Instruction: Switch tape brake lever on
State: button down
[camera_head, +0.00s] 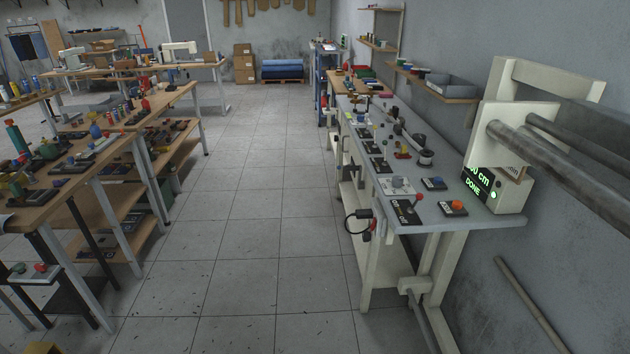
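A lever with a red ball knob (419,197) stands on a black plate (405,215) near the front edge of the grey-blue worktop at right. The plate has small light lettering, too small to read surely. I cannot tell from its label whether this is the tape brake lever, or which position it is in. My gripper is not in view.
A cream machine with metal rollers (560,150) and a green display reading "DONE" (473,183) stands at the right end. An orange button (457,205) and a blue one (437,182) are near the lever. The tiled aisle (250,230) is clear; crowded workbenches (100,150) line the left.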

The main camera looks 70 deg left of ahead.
aim_at(419, 197)
jog(key=u, duration=1.65)
jog(key=i, duration=0.5)
jog(key=u, duration=0.55)
jog(key=k, duration=0.6)
jog(key=z, duration=0.5)
jog(key=i, duration=0.5)
